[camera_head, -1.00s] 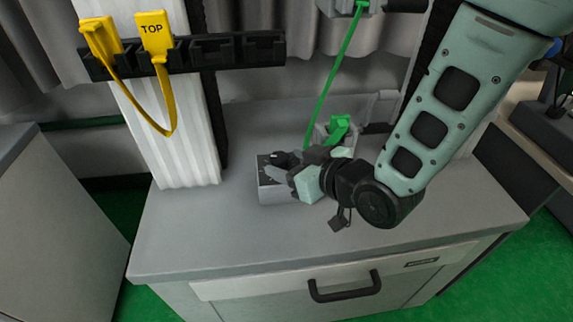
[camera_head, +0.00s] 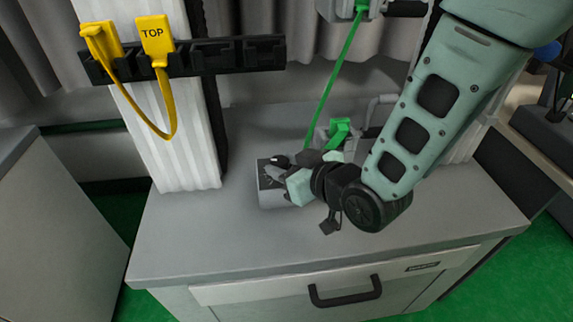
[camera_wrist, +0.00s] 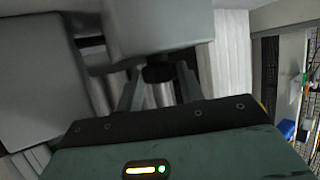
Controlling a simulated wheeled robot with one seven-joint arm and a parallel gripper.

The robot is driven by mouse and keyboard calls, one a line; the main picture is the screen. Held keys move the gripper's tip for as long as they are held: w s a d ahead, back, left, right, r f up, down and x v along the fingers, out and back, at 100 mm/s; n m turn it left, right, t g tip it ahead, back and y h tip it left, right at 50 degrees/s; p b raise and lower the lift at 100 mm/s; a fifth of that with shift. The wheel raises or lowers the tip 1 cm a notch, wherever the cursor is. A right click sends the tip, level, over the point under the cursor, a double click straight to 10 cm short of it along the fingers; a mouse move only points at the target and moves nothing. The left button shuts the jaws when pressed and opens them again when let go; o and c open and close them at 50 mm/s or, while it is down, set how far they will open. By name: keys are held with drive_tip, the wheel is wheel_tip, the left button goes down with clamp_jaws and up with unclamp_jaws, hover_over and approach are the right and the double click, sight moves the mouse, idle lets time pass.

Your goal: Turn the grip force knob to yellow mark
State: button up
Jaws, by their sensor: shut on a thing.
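A small grey box (camera_head: 268,197) with a dark top face stands on the grey cabinet top. My gripper (camera_head: 279,165) reaches in from the right, with its fingers at the top of this box. In the wrist view, the dark round knob (camera_wrist: 158,73) sits between the tips of my two fingers (camera_wrist: 159,82), against a grey block face. My gripper is shut on the knob. In the head view my fingers largely cover the knob. I cannot make out the yellow mark or the knob's pointer in either view.
A green strap (camera_head: 329,95) runs down to a green clamp (camera_head: 340,131) just behind my gripper. A white ribbed column (camera_head: 180,130) and a black rack (camera_head: 235,54) with yellow straps (camera_head: 155,36) stand at left. The front of the cabinet top (camera_head: 210,240) is clear.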

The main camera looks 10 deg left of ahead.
drive_tip(key=m+h, duration=0.1)
drive_tip(key=m+t+h, duration=0.2)
drive_tip(key=shift+s+a, duration=0.35)
drive_tip(key=m+h, duration=0.1)
drive_tip(key=m+t+h+p, duration=0.2)
drive_tip(key=m+h, duration=0.1)
drive_tip(key=shift+s+a+r, duration=0.1)
drive_tip(key=shift+a+r, duration=0.1)
drive_tip(key=shift+a, duration=0.1)
drive_tip(key=m+h+p, duration=0.4)
drive_tip(key=h, duration=0.1)
drive_tip(key=shift+a, duration=0.35)
drive_tip(key=shift+w+a+f+m+g+h+p, duration=0.2)
drive_tip(key=shift+m+h+p, duration=0.35)
drive_tip(key=shift+m+h, duration=0.5)
drive_tip(key=shift+a+r+m+g+h+p, duration=0.1)
drive_tip(key=shift+m+g+h+p, duration=0.35)
drive_tip(key=shift+m+h, duration=0.6)
drive_tip(key=shift+f, duration=0.1)
drive_tip(key=o, duration=1)
